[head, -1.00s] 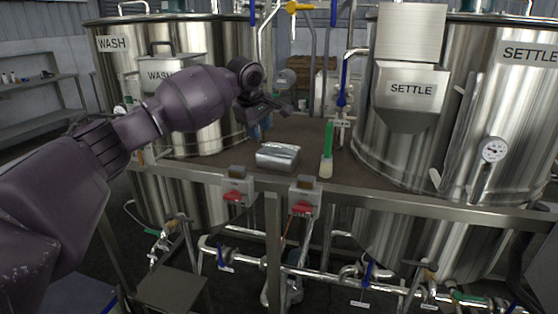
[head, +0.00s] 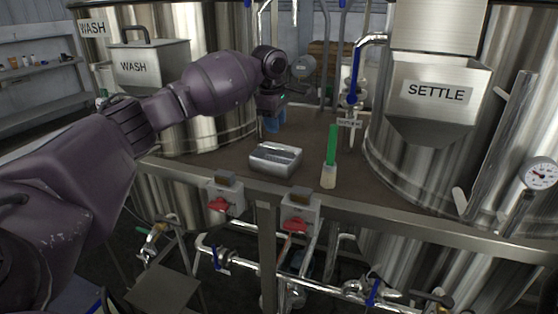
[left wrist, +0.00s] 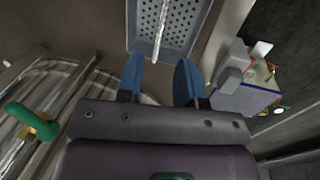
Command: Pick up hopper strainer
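The hopper strainer (head: 276,161) is a small silver metal box on the brown deck between the two tanks. In the left wrist view the strainer (left wrist: 178,40) shows as a perforated grey tray with a bar across its middle, at the top of the picture and partly cut off. My left gripper (head: 274,124) points down behind the strainer in the head view, apart from it. Its blue fingers are open with nothing between them; the left wrist view also shows the gripper (left wrist: 159,76). My right gripper is not in view.
The WASH tank (head: 205,75) is on the left and the SETTLE hopper (head: 435,92) on the right. Two switch boxes (head: 301,208) hang on the deck's front rail (head: 400,221). Pipes run below.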

